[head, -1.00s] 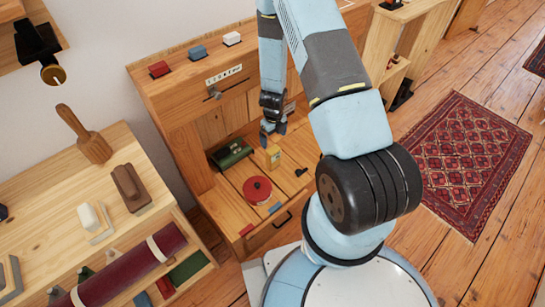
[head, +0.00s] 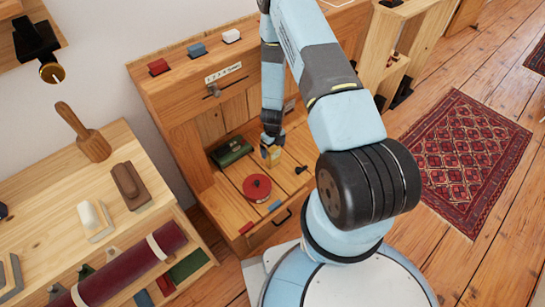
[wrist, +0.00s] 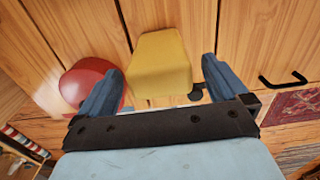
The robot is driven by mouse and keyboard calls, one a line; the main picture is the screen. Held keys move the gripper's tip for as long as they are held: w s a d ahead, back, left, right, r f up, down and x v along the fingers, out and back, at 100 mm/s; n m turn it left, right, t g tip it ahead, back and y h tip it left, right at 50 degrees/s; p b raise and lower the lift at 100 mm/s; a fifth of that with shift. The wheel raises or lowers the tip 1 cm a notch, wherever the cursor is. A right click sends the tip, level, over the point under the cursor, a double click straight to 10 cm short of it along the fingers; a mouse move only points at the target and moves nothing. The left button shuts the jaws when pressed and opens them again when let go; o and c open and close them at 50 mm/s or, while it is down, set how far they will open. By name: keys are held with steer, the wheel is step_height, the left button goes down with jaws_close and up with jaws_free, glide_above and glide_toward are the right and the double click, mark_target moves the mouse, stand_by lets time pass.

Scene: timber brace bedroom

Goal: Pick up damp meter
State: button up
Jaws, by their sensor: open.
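The damp meter is most likely the small yellow block-shaped thing (wrist: 160,62); no label or dial on it can be read. It stands on the wooden desk surface, and in the head view its yellow body (head: 275,158) is partly hidden by my gripper (head: 271,148). In the wrist view my gripper (wrist: 160,85) is open, with one blue finger on each side of the yellow block. I see gaps between the fingers and the block, so it is not gripped.
A round red lidded thing (head: 257,187) sits close by on the desk (head: 222,200); it also shows beside the left finger in the wrist view (wrist: 85,85). A green box (head: 232,152) stands behind. A small black thing (head: 300,170) lies to the right.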

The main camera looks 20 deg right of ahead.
steer(key=shift+f, duration=1)
steer(key=shift+c, duration=0.2)
steer(key=c, duration=1)
